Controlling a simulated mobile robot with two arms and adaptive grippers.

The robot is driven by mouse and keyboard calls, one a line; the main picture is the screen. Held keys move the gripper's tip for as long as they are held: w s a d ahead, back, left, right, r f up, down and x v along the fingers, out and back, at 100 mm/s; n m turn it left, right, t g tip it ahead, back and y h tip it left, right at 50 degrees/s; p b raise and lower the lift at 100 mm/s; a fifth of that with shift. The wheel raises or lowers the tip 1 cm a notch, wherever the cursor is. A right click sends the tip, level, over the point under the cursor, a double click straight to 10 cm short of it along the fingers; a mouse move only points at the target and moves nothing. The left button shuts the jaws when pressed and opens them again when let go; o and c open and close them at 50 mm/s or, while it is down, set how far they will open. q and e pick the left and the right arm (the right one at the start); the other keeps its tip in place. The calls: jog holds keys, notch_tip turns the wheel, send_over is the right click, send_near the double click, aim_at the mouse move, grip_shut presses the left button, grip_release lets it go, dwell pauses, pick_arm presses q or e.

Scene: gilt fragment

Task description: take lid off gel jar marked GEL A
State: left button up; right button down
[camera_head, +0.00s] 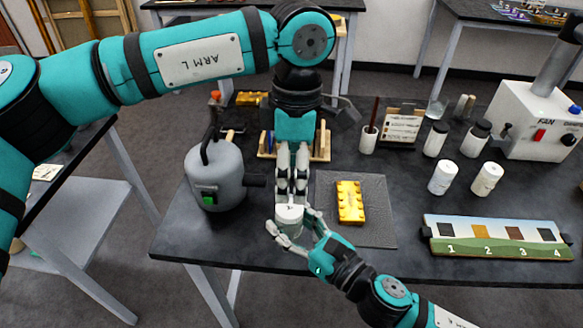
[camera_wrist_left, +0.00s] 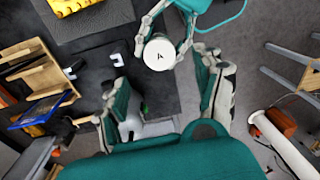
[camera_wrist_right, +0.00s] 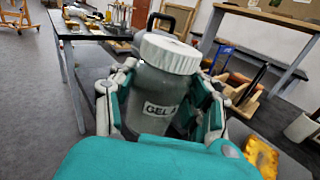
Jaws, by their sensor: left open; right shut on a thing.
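The gel jar has a white lid (camera_head: 289,214), which is on the jar. In the right wrist view the jar (camera_wrist_right: 150,88) is grey, upright or nearly so, with a partly covered label reading "GEL" and the white lid (camera_wrist_right: 170,52) on top. My right gripper (camera_head: 291,238) is shut around the jar's body at the table's front edge. My left gripper (camera_head: 291,201) is open and points down just above the lid. In the left wrist view the lid (camera_wrist_left: 159,54), marked "A", lies ahead of the spread fingers, which appear clear of it.
A gold fragment (camera_head: 350,203) lies on a dark mat (camera_head: 376,226) to the right. White-lidded jars, a numbered strip (camera_head: 495,240) and a fan box (camera_head: 532,122) are farther right.

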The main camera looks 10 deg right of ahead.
aim_at(290, 208)
pick_arm(q)
jog(key=shift+m, duration=0.3)
jog(key=shift+a+f, duration=0.1)
jog(key=shift+f, duration=0.3)
jog(key=shift+s+a+f, duration=0.1)
jog(key=shift+f, duration=1.65)
jog(key=shift+s+a+f, duration=0.1)
jog(key=shift+f, duration=1.65)
jog(key=shift+d, duration=0.1)
jog(key=c, duration=1.2)
jog(key=shift+c, duration=0.2)
jog(key=shift+r, duration=0.25)
jog(key=shift+w+r, duration=0.1)
jog(key=shift+r, duration=0.8)
